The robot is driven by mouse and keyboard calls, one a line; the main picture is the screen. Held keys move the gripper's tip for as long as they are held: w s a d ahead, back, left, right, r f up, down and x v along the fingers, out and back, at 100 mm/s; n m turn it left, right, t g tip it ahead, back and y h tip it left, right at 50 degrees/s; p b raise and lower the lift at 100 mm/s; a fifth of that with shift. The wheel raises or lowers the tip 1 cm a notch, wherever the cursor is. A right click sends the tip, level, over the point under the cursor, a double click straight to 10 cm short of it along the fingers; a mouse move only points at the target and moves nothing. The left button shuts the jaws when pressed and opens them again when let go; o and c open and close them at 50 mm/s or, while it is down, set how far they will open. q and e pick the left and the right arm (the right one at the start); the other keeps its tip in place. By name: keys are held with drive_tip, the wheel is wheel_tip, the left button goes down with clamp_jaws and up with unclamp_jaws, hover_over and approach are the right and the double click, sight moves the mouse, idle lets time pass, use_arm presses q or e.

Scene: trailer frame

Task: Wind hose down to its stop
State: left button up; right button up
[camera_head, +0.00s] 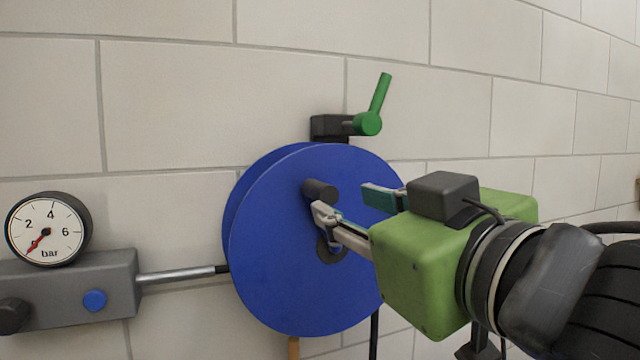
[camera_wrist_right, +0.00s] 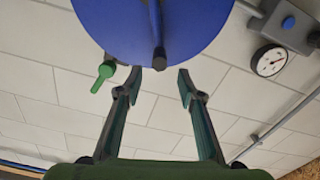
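A blue hose reel (camera_head: 290,250) is mounted on the block wall; it also shows in the right wrist view (camera_wrist_right: 195,25). A short dark crank grip (camera_head: 320,190) sticks out from its face, above the dark hub. In the right wrist view the grip (camera_wrist_right: 158,58) lies in line with the gap between my fingertips, just ahead of them. My right gripper (camera_head: 346,202) is open and empty in front of the reel. A dark hose (camera_head: 374,335) hangs below the reel, and a small tan piece (camera_head: 293,347) shows at its lower edge. My left gripper is out of view.
A green lever (camera_head: 372,110) on a black block sits above the reel. At left, a pressure gauge (camera_head: 47,229) stands on a grey box (camera_head: 65,285) with a blue button (camera_head: 94,300). A metal pipe (camera_head: 180,274) runs from the box to the reel.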

sight(335, 197)
drive_tip(key=p+x, duration=0.2)
drive_tip(key=x, duration=0.6)
drive_tip(key=shift+w+r+p, duration=0.1)
drive_tip(key=shift+p, duration=0.3)
drive_tip(key=shift+w+a, duration=0.25)
drive_tip(key=shift+w, duration=0.3)
clamp_jaws()
